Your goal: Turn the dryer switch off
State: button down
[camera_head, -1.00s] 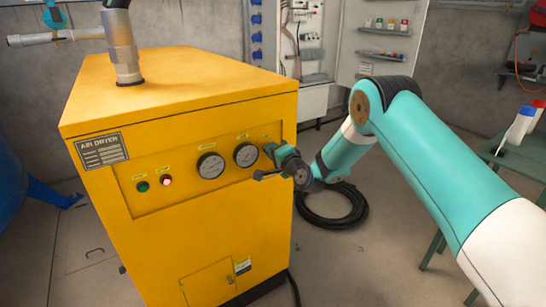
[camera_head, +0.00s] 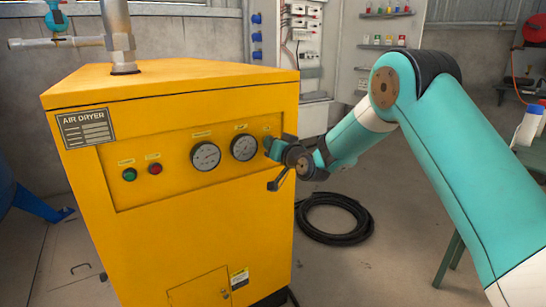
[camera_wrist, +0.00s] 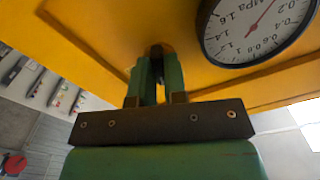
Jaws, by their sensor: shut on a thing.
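The yellow air dryer (camera_head: 215,225) stands left of my arm, with its control panel facing me. My gripper (camera_head: 269,146) is at the right end of the panel. In the wrist view its green fingers (camera_wrist: 157,75) are shut on the dark dryer switch (camera_wrist: 157,50), of which only a small part shows between the fingertips. In the head view my gripper hides the switch. The red lamp (camera_head: 155,169) on the panel looks dark and unlit. The green lamp (camera_head: 129,174) sits beside it.
Two round gauges (camera_head: 205,155) (camera_head: 244,147) lie left of my gripper; one is close to the fingers in the wrist view (camera_wrist: 255,28). A coiled black hose (camera_head: 335,219) lies on the floor behind. A green table with bottles (camera_head: 528,125) stands at the right.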

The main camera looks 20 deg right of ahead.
jog(key=shift+f+n+b, duration=0.2)
jog(key=shift+n+b, duration=2)
jog(key=shift+b, duration=0.05)
jog(key=shift+r, duration=0.1)
jog(key=c, duration=1.2)
grip_release()
jog(key=shift+o, duration=0.2)
jog(key=b+v, duration=0.3)
jog(key=v, duration=1.4)
jog(key=shift+s, duration=0.2)
jog(key=shift+r, duration=0.1)
